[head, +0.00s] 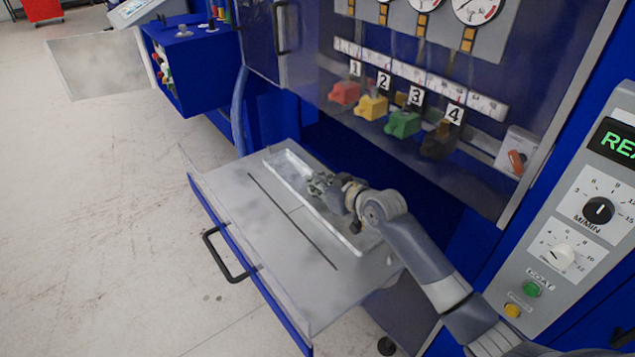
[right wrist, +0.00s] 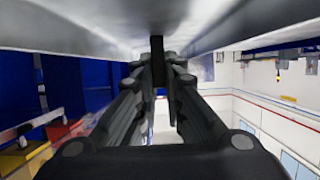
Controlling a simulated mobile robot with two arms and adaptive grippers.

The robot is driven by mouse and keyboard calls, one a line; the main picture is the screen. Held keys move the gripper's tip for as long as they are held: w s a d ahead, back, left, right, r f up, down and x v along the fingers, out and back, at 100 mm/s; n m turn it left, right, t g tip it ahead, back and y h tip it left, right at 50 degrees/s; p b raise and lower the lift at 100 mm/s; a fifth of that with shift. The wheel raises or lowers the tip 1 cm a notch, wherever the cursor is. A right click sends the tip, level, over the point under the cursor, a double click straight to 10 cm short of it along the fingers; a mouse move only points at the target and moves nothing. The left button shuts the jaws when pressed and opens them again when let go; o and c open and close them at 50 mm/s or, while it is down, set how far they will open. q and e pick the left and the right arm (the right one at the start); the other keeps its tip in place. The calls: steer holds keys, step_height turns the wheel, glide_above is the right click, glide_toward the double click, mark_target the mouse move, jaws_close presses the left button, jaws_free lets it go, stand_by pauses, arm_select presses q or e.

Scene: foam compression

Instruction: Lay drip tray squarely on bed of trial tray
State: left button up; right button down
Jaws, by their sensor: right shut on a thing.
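The drip tray (head: 281,164) is a long, shallow, pale metal tray with a raised rim. In the head view it is over the rear part of the trial tray's grey bed (head: 248,215), its long side roughly in line with the dark slot in the bed. I cannot tell whether it touches the bed. My right gripper (head: 322,184) is shut on the drip tray near the middle of its length and hides part of it. In the right wrist view the fingers (right wrist: 158,62) meet below a broad grey metal surface (right wrist: 75,22). My left gripper is out of view.
The trial tray is pulled out from the blue machine, with a black handle (head: 228,258) on its front. Behind it stands a panel with red, yellow and green numbered blocks (head: 371,107). A control panel (head: 590,215) stands at right. Open floor lies at left.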

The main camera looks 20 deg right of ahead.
steer(key=c, duration=1.7)
jaws_free()
steer(key=shift+r, duration=0.1)
steer(key=shift+s+d, duration=0.1)
steer(key=shift+s, duration=0.2)
steer(key=b+v, duration=0.1)
steer(key=v, duration=1)
steer(key=shift+s+r, duration=0.15)
steer(key=shift+r, duration=0.05)
